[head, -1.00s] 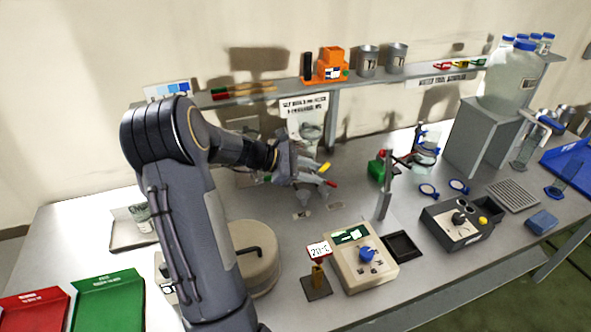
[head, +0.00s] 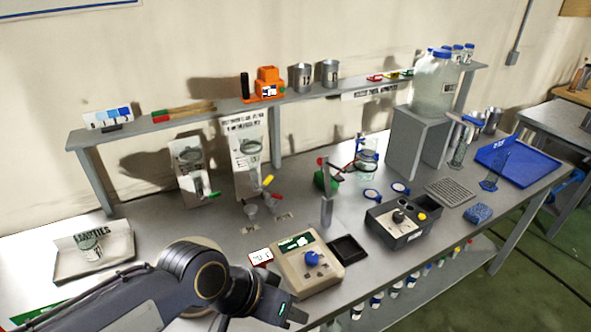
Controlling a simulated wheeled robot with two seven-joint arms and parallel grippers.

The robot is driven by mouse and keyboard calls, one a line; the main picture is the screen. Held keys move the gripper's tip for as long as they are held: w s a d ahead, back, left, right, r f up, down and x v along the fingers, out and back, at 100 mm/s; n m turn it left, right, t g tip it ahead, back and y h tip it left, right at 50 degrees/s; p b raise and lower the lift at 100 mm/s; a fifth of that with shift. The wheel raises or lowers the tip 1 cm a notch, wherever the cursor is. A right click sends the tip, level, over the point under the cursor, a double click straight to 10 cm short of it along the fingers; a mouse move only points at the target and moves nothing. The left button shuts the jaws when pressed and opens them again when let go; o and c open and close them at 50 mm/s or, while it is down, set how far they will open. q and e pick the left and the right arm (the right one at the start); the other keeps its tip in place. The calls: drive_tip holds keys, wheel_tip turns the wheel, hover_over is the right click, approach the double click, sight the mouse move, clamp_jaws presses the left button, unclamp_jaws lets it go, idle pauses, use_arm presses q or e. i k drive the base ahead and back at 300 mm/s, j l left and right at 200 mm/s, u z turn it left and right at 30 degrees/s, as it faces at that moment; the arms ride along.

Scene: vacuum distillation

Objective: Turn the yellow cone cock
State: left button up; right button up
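The yellow cone cock (head: 267,180) is a small yellow handle on the glassware in front of the right-hand labelled white panel (head: 249,150) at the back of the bench. Its handle is tilted, with its upper end to the right. My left gripper (head: 287,312) is low in the picture, beside the beige control box, well in front of the cock and apart from it. Its fingers are dark and small here, so I cannot tell whether they are open. My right gripper is not in view.
A beige box with a blue knob (head: 308,264) stands near the front edge. A grey post (head: 327,208), a black instrument (head: 398,222) and a large clear bottle (head: 434,85) on a grey stand are to the right. A shelf (head: 220,107) runs above the panels.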

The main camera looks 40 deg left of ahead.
sight(270, 177)
drive_tip(key=i+l+u, duration=0.2)
drive_tip(key=u, duration=0.2)
drive_tip(key=i+l+u, duration=0.15)
drive_tip(key=l+u, duration=0.15)
drive_tip(key=u, duration=0.15)
drive_tip(key=i+l+u, duration=0.15)
drive_tip(key=l+u, duration=0.25)
drive_tip(key=i+j+u, duration=0.2)
drive_tip(key=i+u, duration=0.25)
